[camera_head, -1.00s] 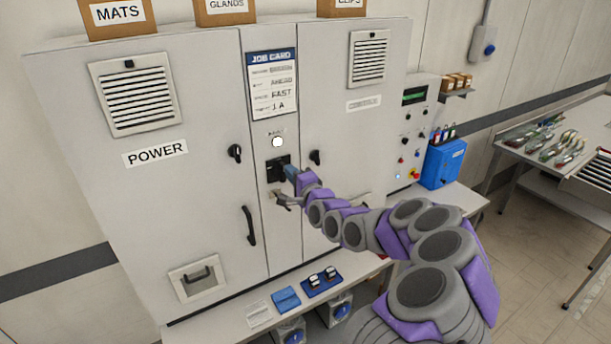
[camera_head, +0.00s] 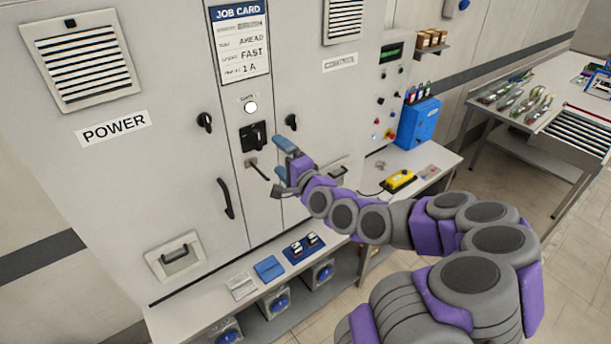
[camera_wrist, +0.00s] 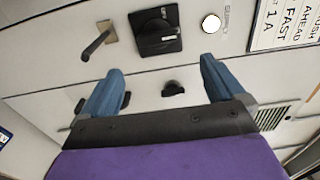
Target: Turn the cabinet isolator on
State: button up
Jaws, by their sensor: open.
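The grey-white cabinet (camera_head: 165,178) has a narrow middle panel with a black rotary isolator (camera_head: 254,135) on it. In the wrist view the isolator (camera_wrist: 157,31) is a black square plate with a knob, above and between my fingertips. A round white lamp (camera_head: 250,107) is above it, lit or plain white. A lever-like handle (camera_head: 257,169) juts out below it and shows in the wrist view (camera_wrist: 97,40). My gripper (camera_head: 281,167) is open and empty, right of and below the isolator, apart from it. Its blue fingers (camera_wrist: 160,85) are spread wide in the wrist view.
Black door knobs (camera_head: 205,122) (camera_head: 291,122) flank the middle panel. A job card (camera_head: 241,45) hangs above. A shelf with a blue box (camera_head: 269,268) runs below. A control panel, blue box (camera_head: 418,123) and yellow pendant (camera_head: 400,180) are at the right.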

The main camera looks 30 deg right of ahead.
jog(key=shift+s+d+b, duration=0.5)
jog(key=shift+s+b, duration=4.45)
jog(key=shift+b, duration=1.4)
jog(key=s+a+f+n+g+y, duration=0.1)
jog(key=s+a+f+n+g, duration=0.3)
jog(key=a+f, duration=0.3)
jog(key=s+a+f+n+g+y, duration=0.1)
jog(key=s+a+f+n+g, duration=0.1)
jog(key=a+f+n+g, duration=0.4)
jog(key=s+a+f+n+g, duration=0.1)
jog(key=s+a+n+g, duration=0.1)
jog(key=s, duration=0.6)
jog(key=s+a+f+n+g+h, duration=0.1)
jog(key=s+a+n+g, duration=0.2)
jog(key=s, duration=0.5)
jog(key=s+a+f+n+g+h, duration=0.1)
jog(key=s+a+n+g, duration=0.1)
jog(key=s, duration=0.6)
jog(key=a+g, duration=0.1)
jog(key=g, duration=0.1)
jog(key=shift+s+a+f+n+g, duration=0.15)
jog(key=shift+s+f+n+g, duration=0.15)
jog(key=shift+n+g, duration=0.1)
